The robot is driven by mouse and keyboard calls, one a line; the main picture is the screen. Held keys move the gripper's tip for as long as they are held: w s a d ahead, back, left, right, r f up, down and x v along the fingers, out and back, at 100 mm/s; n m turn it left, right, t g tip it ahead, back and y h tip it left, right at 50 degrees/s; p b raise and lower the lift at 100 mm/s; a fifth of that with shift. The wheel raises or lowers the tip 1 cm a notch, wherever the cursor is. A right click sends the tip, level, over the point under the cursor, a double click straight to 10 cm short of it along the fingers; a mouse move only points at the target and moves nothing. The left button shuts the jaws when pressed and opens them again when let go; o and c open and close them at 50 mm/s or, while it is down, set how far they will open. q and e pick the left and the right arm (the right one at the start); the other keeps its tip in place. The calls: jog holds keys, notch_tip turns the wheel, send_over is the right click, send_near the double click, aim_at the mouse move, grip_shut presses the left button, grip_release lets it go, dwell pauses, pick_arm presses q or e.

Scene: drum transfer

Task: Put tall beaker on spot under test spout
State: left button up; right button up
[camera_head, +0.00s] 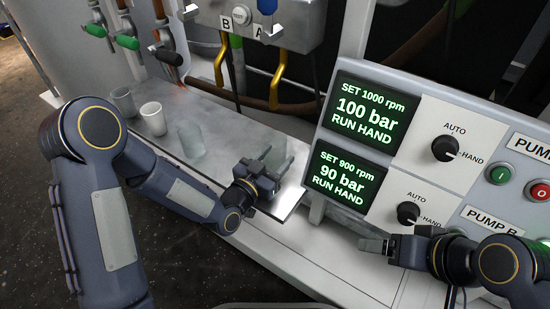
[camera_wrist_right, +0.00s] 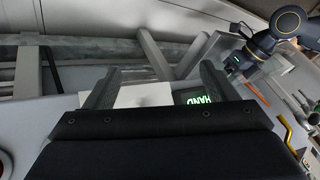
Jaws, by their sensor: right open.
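Three cup-like vessels stand on the metal bench at left in the head view: a grey translucent beaker (camera_head: 123,101), a white cup (camera_head: 153,118) and a clear beaker (camera_head: 191,141), which looks the tallest. My left gripper (camera_head: 276,160) is right of the clear beaker, apart from it, over the bench's near right end. Its fingers are spread and I see nothing held. My right gripper (camera_head: 372,244) is in front of the pump panel; its fingers are apart and empty in the right wrist view (camera_wrist_right: 158,85).
A grey box (camera_head: 285,30) with a TEST label and yellow pipes (camera_head: 221,60) stands behind the bench. Valves with green handles (camera_head: 128,42) hang at upper left. The pump panel (camera_head: 450,115) fills the right side. The metal bench (camera_head: 235,130) is clear between clear beaker and pipes.

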pick_arm(q)
jog(key=shift+f, duration=0.2)
jog(key=o, duration=1)
jog(key=shift+c, duration=0.2)
jog(key=shift+r, duration=0.15)
